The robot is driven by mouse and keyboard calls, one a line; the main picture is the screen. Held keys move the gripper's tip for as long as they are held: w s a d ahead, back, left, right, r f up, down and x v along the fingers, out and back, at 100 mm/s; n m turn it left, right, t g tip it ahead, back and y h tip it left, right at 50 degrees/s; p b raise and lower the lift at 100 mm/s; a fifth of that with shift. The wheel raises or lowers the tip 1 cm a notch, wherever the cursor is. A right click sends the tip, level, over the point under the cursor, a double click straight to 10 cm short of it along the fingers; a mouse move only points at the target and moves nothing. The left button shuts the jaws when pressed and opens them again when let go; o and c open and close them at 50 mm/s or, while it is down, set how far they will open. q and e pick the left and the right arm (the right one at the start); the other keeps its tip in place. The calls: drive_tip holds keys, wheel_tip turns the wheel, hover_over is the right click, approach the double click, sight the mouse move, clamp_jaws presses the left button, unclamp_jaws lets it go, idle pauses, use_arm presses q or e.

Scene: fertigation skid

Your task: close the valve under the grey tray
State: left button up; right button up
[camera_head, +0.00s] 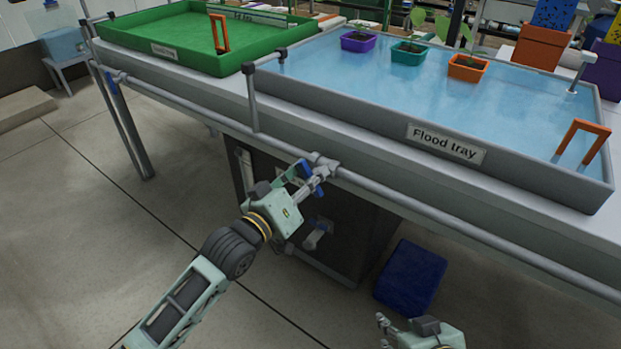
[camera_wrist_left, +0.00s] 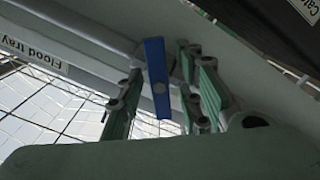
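The grey flood tray (camera_head: 395,125) holds blue water and stands on the bench at the right, with its label on the front wall. Below it, a valve with a blue handle (camera_head: 306,167) sits at the pipe junction. My left gripper (camera_head: 312,182) is at this handle and partly hides it. In the left wrist view the blue handle (camera_wrist_left: 157,78) lies between the spread fingers of my left gripper (camera_wrist_left: 160,90), with gaps on both sides. My right gripper (camera_head: 382,331) is at the bottom edge, empty, its fingers apart.
A grey pipe (camera_head: 440,222) runs along the bench front. A lower blue-handled fitting (camera_head: 318,232) is in front of the dark cabinet (camera_head: 355,235). A green tray (camera_head: 165,30) is at the left.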

use_arm(q)
clamp_jaws()
idle(0.4)
